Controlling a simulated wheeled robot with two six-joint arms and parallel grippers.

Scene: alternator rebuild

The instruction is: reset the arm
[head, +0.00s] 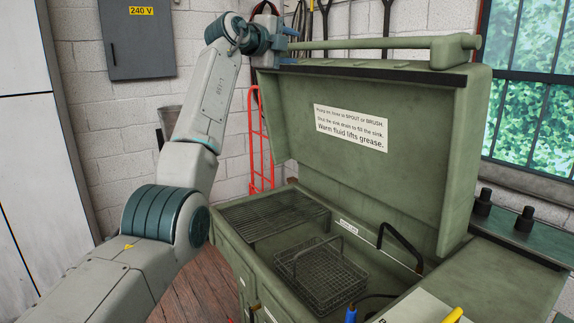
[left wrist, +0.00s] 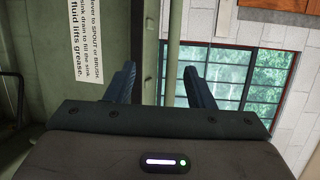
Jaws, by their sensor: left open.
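My left gripper (head: 291,46) is open at the top left corner of the green parts washer's raised lid (head: 400,110). Its two blue fingers are above and below the left end of the lid's green bar handle (head: 380,43). In the left wrist view, the open fingers (left wrist: 160,85) point up the picture, and the green bar (left wrist: 173,45) runs between them. I cannot tell whether they touch it. My right gripper is in neither view.
A wire basket (head: 320,275) with a raised handle sits in the sink, beside a wire rack (head: 275,218). A red hand truck (head: 259,140) stands against the wall behind. A window (head: 535,90) is at the right.

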